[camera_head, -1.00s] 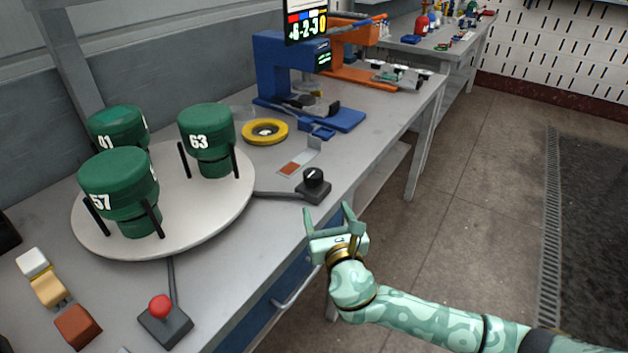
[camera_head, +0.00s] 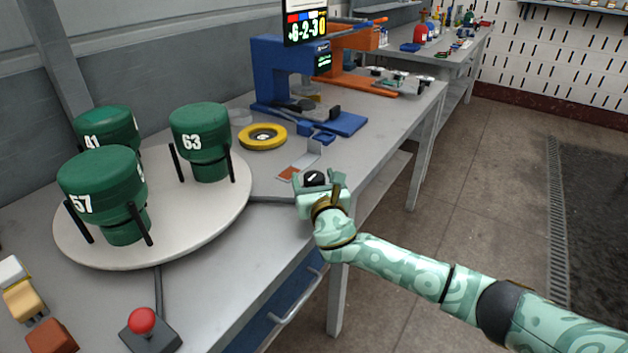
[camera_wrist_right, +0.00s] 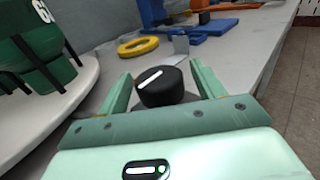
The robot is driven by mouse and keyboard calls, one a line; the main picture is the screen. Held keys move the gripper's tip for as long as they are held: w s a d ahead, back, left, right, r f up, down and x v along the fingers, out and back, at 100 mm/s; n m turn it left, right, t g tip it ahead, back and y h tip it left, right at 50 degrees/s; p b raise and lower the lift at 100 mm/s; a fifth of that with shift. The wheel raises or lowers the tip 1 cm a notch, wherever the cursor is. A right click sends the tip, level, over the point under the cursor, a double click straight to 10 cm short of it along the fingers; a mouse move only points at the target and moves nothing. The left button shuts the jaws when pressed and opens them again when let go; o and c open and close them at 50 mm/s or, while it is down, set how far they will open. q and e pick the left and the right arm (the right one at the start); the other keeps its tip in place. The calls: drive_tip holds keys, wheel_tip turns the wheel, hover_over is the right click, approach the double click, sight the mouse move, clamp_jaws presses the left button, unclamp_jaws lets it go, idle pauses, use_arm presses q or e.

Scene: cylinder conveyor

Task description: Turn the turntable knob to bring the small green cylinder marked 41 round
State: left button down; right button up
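The round white turntable (camera_head: 195,222) carries three green cylinders held between black posts. The cylinder marked 41 (camera_head: 108,124) is at the back left, the one marked 57 (camera_head: 102,180) at the front, and the one marked 63 (camera_head: 200,130) at the back right. The black turntable knob (camera_head: 314,178) has a white line on top. My right gripper (camera_head: 322,187) is at the knob; in the right wrist view its open fingers stand either side of the knob (camera_wrist_right: 160,86), with gaps visible. My left gripper is not in view.
A red-topped joystick (camera_head: 142,322) stands at the table's front. A yellow ring (camera_head: 263,137) and a blue machine (camera_head: 283,80) are behind the knob. Small blocks lie at the lower left.

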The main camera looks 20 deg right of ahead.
drive_tip(key=c, duration=0.9)
